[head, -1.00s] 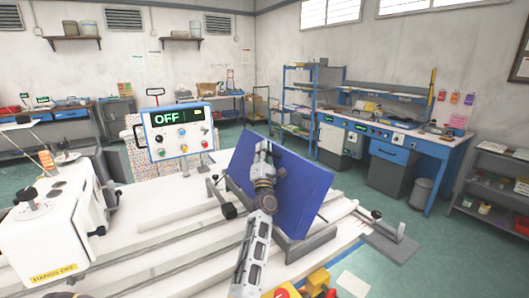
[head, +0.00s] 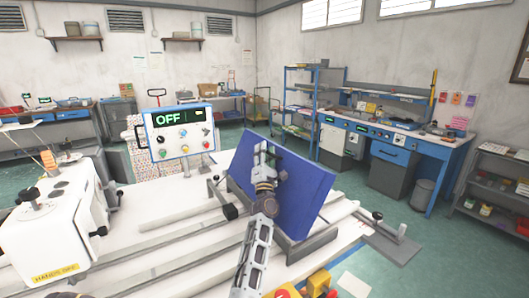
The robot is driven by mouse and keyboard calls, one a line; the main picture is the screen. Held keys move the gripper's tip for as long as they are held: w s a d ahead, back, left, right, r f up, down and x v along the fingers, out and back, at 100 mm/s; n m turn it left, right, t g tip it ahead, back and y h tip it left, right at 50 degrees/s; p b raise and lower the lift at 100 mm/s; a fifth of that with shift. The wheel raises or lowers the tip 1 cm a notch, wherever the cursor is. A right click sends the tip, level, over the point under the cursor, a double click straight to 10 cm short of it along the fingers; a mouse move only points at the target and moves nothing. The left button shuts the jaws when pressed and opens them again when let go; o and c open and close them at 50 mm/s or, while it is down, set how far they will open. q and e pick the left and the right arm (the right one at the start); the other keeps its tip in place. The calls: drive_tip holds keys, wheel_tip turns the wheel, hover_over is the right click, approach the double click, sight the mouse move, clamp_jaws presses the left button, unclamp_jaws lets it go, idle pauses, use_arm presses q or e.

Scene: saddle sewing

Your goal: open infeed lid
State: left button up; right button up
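The blue lid (head: 305,190) stands tilted up on the white machine bed, right of the control panel. My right gripper is not in view.
A control panel (head: 181,131) reading OFF stands behind the bed. A white sewing head (head: 60,235) marked HANDS OFF is at the left. A yellow and red button box (head: 318,283) is at the bottom. A blue workbench (head: 395,140) stands at the back right.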

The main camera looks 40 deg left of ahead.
use_arm(q)
drive_tip(key=v, duration=1.1)
idle(0.4)
drive_tip(key=shift+s+d, duration=0.1)
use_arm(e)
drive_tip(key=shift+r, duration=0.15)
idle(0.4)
use_arm(q)
wheel_tip(320, 180, up, 10)
drive_tip(key=p, duration=0.9)
drive_tip(key=shift+f+p, duration=0.2)
drive_tip(key=shift+p, duration=0.1)
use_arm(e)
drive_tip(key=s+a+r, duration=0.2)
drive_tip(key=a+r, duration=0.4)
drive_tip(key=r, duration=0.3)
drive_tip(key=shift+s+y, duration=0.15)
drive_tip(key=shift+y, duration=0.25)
